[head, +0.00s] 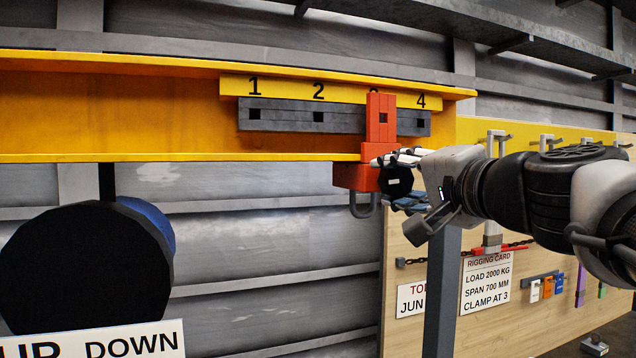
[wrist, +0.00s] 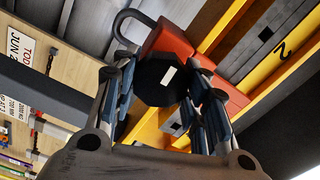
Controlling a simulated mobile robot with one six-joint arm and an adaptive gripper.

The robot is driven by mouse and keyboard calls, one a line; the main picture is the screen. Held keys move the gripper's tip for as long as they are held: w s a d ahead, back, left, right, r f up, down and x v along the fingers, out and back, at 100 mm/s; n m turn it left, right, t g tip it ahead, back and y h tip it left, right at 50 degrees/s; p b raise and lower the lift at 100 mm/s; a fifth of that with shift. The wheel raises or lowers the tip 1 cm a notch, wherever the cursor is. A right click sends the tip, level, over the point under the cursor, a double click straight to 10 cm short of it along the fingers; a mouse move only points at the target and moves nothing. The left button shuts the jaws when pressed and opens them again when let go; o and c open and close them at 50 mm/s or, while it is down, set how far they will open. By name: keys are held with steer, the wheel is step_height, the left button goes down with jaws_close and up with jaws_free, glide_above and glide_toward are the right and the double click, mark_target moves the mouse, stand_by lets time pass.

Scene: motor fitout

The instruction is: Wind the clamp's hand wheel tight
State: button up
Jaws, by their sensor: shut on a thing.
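The red clamp (head: 379,127) sits on the yellow beam at the number 3 position, its lower body and grey hook hanging below the beam's bottom edge. Its black hand wheel (head: 396,184) faces my side, low on the clamp. In the wrist view the wheel (wrist: 155,86) shows a white mark on its face, with the red clamp body (wrist: 168,45) behind it. My gripper (head: 403,172) reaches in from the right. Its fingers lie on both sides of the wheel in the wrist view (wrist: 160,80), shut on it. The fingers partly cover the wheel's rim.
The yellow beam (head: 180,110) carries a grey slotted bar (head: 285,116) under numbers 1 to 4. A grey post (head: 440,290) stands below my gripper. A board at the right holds a rigging card (head: 487,285) reading "CLAMP AT 3". A large black disc (head: 85,275) is at lower left.

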steer(key=m, duration=0.4)
steer(key=shift+m, duration=0.4)
steer(key=m+p, duration=0.1)
steer(key=m, duration=0.3)
steer(key=shift+m, duration=0.3)
steer(key=m+p, duration=0.2)
steer(key=m, duration=0.3)
steer(key=shift+a+f, duration=0.1)
steer(key=shift+f+m+p, duration=0.1)
steer(key=shift+m+p, duration=0.7)
steer(key=shift+m, duration=1.4)
steer(key=o, duration=1.1)
step_height(320, 180, up, 10)
steer(key=shift+f, duration=0.1)
